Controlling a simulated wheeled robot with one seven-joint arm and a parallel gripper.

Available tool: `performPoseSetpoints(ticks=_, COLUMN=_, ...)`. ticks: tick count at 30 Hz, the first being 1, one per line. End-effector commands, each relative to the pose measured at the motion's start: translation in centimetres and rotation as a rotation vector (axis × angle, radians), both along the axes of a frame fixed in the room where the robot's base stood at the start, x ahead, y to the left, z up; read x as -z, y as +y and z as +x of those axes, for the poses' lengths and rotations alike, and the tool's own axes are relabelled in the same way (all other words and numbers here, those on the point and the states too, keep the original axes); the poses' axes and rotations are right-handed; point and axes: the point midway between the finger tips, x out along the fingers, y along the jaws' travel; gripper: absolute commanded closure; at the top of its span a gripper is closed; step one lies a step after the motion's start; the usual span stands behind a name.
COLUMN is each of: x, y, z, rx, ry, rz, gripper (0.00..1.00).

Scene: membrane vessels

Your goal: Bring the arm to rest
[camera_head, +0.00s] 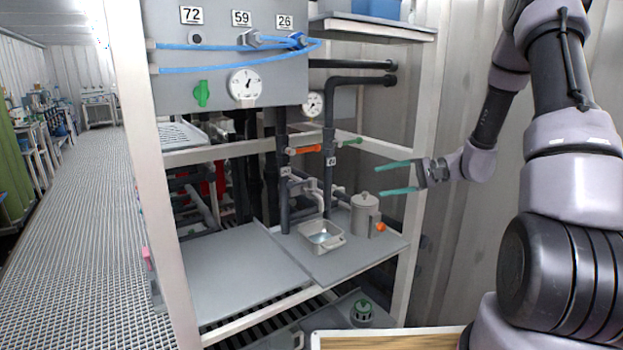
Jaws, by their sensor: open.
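My arm comes down from the top right, and my gripper (397,178) reaches left at the right edge of the white rack. Its two teal fingers are apart with nothing between them. The gripper is above and to the right of a grey lidded canister (364,214) with an orange knob, and apart from it. A shallow grey tray (322,237) stands beside the canister on the shelf, under a pipe outlet.
The white rack frame (415,200) stands close to my gripper. An orange valve handle (305,150) and a green one (349,141) sit on dark pipes. The left shelf board (240,268) is bare. A wooden-topped surface (390,341) is at the bottom. The grated aisle (85,220) is clear.

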Motion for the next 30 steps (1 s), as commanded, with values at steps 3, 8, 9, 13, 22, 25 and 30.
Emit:
performPoseSetpoints(ticks=3, x=-3.9, y=1.4, z=-3.0, rx=-0.091, ry=0.000, rz=-0.127, gripper=0.28)
performPoseSetpoints(ticks=8, x=-7.8, y=2.3, z=-7.3, rx=-0.168, ry=0.000, rz=-0.312, gripper=0.28)
performPoseSetpoints(ticks=9, x=-8.6, y=2.4, z=-8.4, rx=-0.179, ry=-0.003, rz=-0.359, gripper=0.28)
performPoseSetpoints(ticks=13, x=-11.2, y=2.2, z=-11.8, rx=-0.194, ry=-0.024, rz=-0.516, gripper=0.28)
performPoseSetpoints(ticks=22, x=-16.3, y=0.2, z=-18.8, rx=-0.109, ry=-0.139, rz=-0.849, gripper=0.28)
performPoseSetpoints(ticks=25, x=-17.9, y=-0.8, z=-20.9, rx=-0.045, ry=-0.199, rz=-0.940, gripper=0.28)
performPoseSetpoints(ticks=30, x=-20.2, y=-2.4, z=-23.6, rx=0.070, ry=-0.301, rz=-1.047, gripper=0.28)
